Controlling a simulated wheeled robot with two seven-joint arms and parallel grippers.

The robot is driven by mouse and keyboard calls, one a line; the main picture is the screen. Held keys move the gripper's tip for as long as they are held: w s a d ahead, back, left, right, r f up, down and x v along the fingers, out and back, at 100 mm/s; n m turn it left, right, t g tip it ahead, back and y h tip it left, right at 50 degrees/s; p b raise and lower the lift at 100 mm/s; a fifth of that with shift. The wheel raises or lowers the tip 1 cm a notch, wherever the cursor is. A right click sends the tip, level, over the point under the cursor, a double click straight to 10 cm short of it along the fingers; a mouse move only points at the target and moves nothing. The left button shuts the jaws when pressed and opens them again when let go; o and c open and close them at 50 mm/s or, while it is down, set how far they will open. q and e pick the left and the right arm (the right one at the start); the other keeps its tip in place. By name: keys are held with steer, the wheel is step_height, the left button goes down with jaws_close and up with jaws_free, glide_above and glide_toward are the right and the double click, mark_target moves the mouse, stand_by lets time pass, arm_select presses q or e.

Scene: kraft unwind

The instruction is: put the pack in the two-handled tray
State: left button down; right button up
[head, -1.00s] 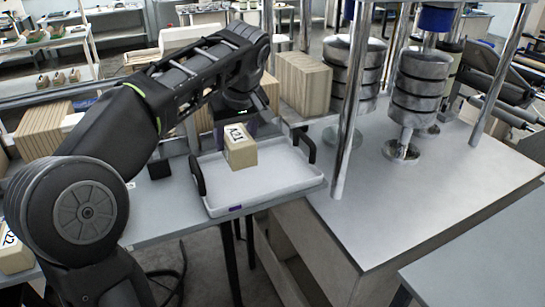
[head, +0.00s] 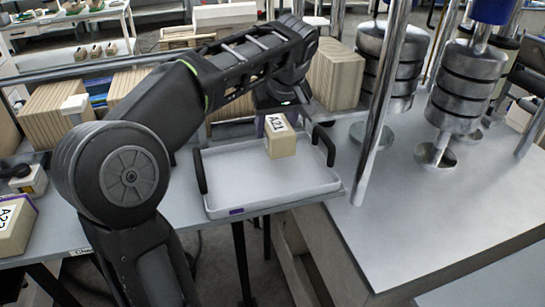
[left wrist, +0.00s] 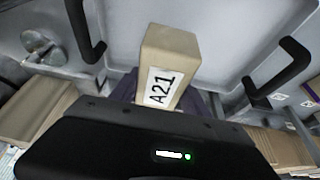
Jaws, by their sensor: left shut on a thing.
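The pack (head: 281,143) is a small tan box with a white "A21" label. It also shows in the left wrist view (left wrist: 168,58), where it stands out from my left gripper. My left gripper (head: 272,118) is shut on the pack, its fingers mostly hidden behind it. The two-handled tray (head: 230,196) is white and shallow with a black handle at each side. The pack is over the tray's back right part; whether it touches the floor of the tray I cannot tell. The tray also shows in the left wrist view (left wrist: 235,35). My right gripper is not in view.
Another tan pack (head: 14,222) lies at the left table edge. Stacks of brown boards (head: 336,77) stand behind the tray. Chrome posts (head: 382,100) and stacked metal weights (head: 468,85) stand to the right. The rest of the tray is empty.

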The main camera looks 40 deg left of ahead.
arm_select(q)
steer(key=shift+f, duration=0.95)
step_height(320, 180, down, 4)
steer(key=shift+r+p, duration=0.2)
steer(key=shift+p, duration=0.25)
steer(key=shift+f, duration=0.3)
steer(key=shift+f, duration=0.2)
steer(key=c, duration=0.5)
jaws_free()
